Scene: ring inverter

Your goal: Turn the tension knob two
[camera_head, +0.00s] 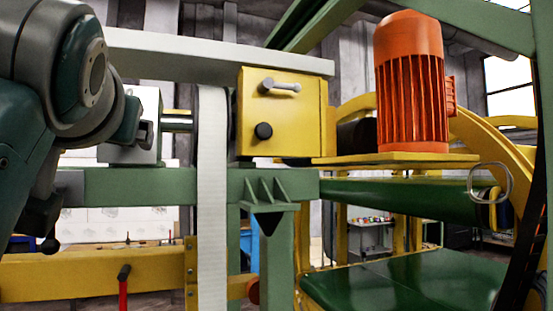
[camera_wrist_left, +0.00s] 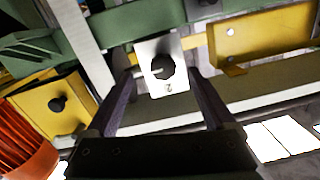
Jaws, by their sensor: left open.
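Tension knob two, a black round knob (camera_wrist_left: 160,69), sits on a white plate (camera_wrist_left: 172,47) marked "2" in the left wrist view. My left gripper (camera_wrist_left: 162,80) is open, with its two dark fingers pointing at the plate, one to each side of the knob. I cannot tell whether they touch it. In the head view the white box (camera_head: 147,104) is at the left, and the end of my left arm (camera_head: 128,122) overlaps its front. There the knob is not clear behind the arm. My right gripper is not in view.
A yellow box (camera_head: 294,105) with another black knob (camera_head: 264,131) and a silver handle (camera_head: 280,87) stands right of a white vertical belt (camera_head: 212,200). An orange motor (camera_head: 410,90) is farther right. Green and yellow beams surround the white box. A red lever (camera_head: 123,290) stands below.

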